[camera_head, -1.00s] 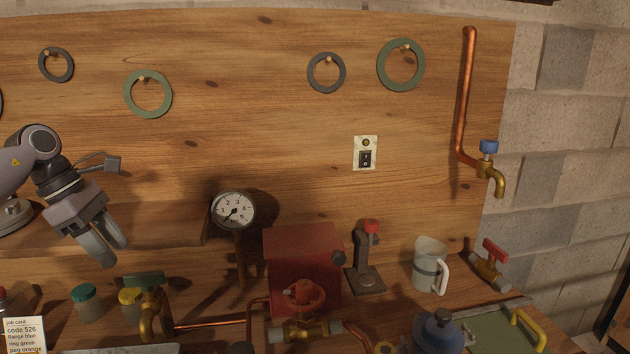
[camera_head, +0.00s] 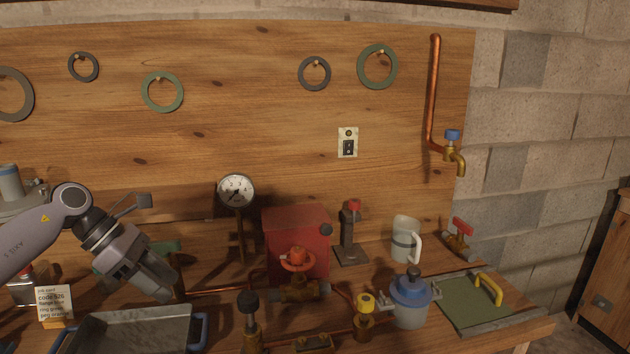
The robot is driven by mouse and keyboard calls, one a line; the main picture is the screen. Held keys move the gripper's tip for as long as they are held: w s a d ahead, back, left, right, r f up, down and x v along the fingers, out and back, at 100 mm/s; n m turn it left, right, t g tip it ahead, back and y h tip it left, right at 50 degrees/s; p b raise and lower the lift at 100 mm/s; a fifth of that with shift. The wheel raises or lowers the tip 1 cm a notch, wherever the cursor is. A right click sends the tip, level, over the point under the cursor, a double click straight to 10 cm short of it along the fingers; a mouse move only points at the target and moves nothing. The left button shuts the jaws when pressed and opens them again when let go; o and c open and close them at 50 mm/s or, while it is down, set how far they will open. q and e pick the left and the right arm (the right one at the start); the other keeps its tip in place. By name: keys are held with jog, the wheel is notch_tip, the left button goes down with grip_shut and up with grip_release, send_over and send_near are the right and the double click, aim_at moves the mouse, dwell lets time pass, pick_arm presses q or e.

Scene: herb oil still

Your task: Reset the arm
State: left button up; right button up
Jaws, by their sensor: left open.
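My left gripper (camera_head: 160,292) comes in from the left. It points down and to the right, above the back edge of a grey metal tray with blue handles (camera_head: 130,331). Its jaws are open, and I see nothing between them. My right gripper is not in view.
A red box (camera_head: 295,238) and a red valve wheel (camera_head: 298,260) stand mid-bench. A pressure gauge (camera_head: 236,190), a lever stand (camera_head: 349,240), a white mug (camera_head: 405,240) and a blue-lidded pot (camera_head: 410,300) stand nearby. A job card (camera_head: 54,303) is at left.

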pick_arm(q)
jog(key=s+d+f+n+t+h, duration=0.3)
jog(key=d+f+n+h, duration=0.15)
jog(key=d+n, duration=0.4)
jog(key=s+d+f+n+t+h, duration=0.3)
jog(key=d+n+h, duration=0.3)
jog(key=d, duration=0.5)
jog(key=s+a+f+n+t+y, duration=0.1)
jog(key=s+a+f+n+y, duration=0.3)
jog(key=s+f+n, duration=0.3)
jog(key=s+a+f+n+t+y, duration=0.1)
jog(key=s+a+f+n+y, duration=0.3)
jog(key=n, duration=1.1)
jog(key=s+a+f+n+t+y, duration=0.1)
jog(key=s+a+f+n+y, duration=0.3)
jog(key=s+f+n+y, duration=0.4)
notch_tip(320, 180, down, 4)
jog(key=s+n, duration=0.2)
jog(key=n, duration=0.2)
jog(key=shift+r, duration=0.25)
